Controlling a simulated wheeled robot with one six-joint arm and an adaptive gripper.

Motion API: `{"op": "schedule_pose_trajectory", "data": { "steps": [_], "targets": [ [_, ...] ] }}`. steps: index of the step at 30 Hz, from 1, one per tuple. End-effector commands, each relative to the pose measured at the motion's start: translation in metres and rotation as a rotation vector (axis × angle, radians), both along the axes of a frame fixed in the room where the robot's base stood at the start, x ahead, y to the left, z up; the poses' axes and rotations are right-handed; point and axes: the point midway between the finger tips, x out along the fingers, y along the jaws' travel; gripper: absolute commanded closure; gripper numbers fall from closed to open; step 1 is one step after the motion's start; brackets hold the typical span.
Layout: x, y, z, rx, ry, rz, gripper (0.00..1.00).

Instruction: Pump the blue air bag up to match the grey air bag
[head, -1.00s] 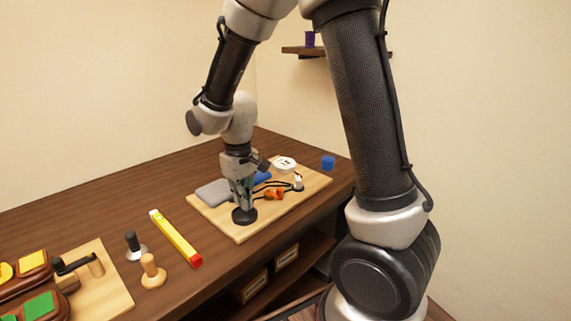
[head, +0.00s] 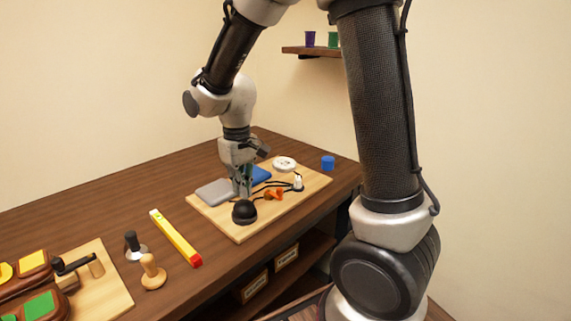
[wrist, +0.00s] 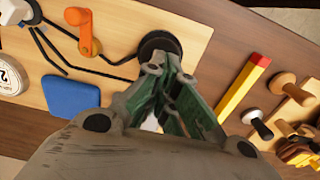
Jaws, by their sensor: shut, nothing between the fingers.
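The blue air bag (head: 260,175) lies on the light wooden board, partly behind my gripper in the head view; it shows whole in the wrist view (wrist: 70,95). The grey air bag (head: 214,192) lies to its left in the head view. A black domed pump bulb (head: 244,211) stands at the board's front corner; its dark round base (wrist: 160,43) shows beyond my fingers in the wrist view. My gripper (head: 243,194) points down, shut and empty, just above and behind the bulb. An orange lever valve (head: 273,194) sits right of the bulb, with black hoses nearby.
A white round gauge (head: 284,163) and a white fitting (head: 298,183) are on the board (head: 310,187). A blue cup (head: 328,162) stands behind it. A yellow and red bar (head: 175,238), stamp-like tools (head: 152,272) and brown saddle parts (head: 38,290) lie to the left.

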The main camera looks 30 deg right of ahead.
Motion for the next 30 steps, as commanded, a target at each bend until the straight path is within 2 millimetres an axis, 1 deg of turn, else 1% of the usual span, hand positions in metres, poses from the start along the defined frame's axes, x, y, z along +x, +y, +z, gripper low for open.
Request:
{"op": "schedule_pose_trajectory", "data": {
  "steps": [7, 10, 21, 25, 30],
  "targets": [
    [0.000, 0.000, 0.000, 0.000, 0.000, 0.000, 1.00],
    [0.000, 0.000, 0.003, 0.000, -0.001, 0.000, 1.00],
    [0.000, 0.000, 0.042, 0.000, -0.001, 0.000, 1.00],
    [0.000, 0.000, 0.049, 0.000, -0.001, 0.000, 1.00],
    [0.000, 0.000, 0.050, 0.000, 0.000, 0.000, 1.00]
  ]
}}
